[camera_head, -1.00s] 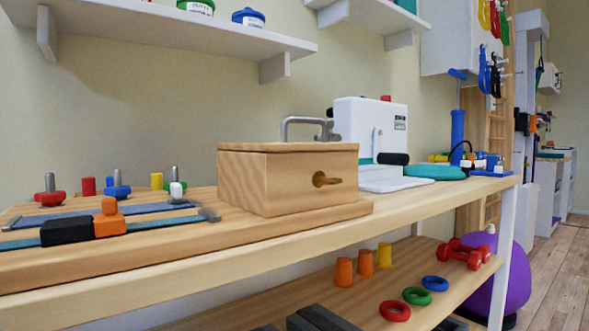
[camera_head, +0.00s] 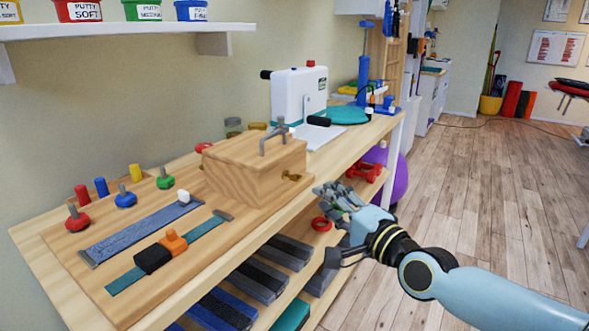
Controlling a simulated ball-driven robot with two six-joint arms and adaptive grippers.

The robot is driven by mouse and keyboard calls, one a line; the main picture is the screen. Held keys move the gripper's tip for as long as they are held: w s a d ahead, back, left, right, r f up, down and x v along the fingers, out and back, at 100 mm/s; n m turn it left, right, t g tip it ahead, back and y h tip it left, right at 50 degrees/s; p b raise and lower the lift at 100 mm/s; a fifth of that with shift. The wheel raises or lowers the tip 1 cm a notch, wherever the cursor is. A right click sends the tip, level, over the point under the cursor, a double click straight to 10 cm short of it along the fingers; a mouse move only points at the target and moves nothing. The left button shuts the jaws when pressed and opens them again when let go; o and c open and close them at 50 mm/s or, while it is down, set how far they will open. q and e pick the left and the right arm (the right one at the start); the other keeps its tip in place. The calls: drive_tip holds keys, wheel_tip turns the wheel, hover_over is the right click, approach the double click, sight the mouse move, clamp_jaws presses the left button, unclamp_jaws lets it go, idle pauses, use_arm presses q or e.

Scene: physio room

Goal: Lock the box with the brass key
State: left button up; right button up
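The wooden box (camera_head: 250,170) stands with its lid down on the long board on the bench, left of centre. A grey metal handle (camera_head: 274,136) stands up from its top. The brass key (camera_head: 293,177) sticks out of the keyhole on the box's right end face; its turn angle is too small to tell. My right gripper (camera_head: 332,192) is just right of and slightly below the key, apart from it in the picture, fingers pointing up-left. Its finger gap is unclear, and I see nothing in it. My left gripper is out of view.
A blue strap (camera_head: 140,232), a teal strap with black and orange blocks (camera_head: 173,241) and several coloured knobs lie left of the box. A white device (camera_head: 299,95) stands behind it. The lower shelf holds grey blocks (camera_head: 262,277). Open wooden floor (camera_head: 490,200) lies right.

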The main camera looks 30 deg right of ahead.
sight(299, 179)
drive_tip(key=w+b, duration=0.2)
drive_tip(key=w, duration=0.8)
clamp_jaws()
